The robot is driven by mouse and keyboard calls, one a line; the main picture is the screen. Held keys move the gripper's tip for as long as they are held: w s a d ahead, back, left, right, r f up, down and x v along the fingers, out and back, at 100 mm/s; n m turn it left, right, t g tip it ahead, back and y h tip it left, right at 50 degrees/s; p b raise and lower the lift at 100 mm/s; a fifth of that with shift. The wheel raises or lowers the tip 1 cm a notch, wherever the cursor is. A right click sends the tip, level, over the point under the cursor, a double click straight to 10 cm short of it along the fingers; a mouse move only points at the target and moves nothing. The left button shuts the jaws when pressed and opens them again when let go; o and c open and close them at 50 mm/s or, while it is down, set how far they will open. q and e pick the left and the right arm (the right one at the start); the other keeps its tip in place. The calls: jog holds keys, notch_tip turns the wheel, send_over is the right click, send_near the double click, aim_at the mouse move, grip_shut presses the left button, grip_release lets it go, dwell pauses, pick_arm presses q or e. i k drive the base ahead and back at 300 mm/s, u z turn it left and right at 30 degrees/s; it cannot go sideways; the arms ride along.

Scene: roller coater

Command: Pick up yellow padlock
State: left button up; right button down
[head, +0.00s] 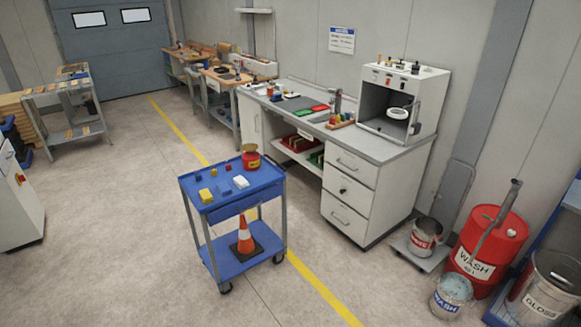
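A blue cart (228,203) stands on the floor in the middle of the head view. A small yellow item (206,195) lies near the left front corner of its top. It may be the yellow padlock, but it is too small to tell its shape. Neither of my grippers is in view.
The cart top also holds a white item (241,182), small red and blue items and a red can (251,158). A traffic cone (246,238) stands on its lower shelf. A workbench (345,141) is behind. Drums and buckets stand at right. Floor left of the cart is clear.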

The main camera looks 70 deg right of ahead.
aim_at(213, 172)
jog(key=z, duration=1.8)
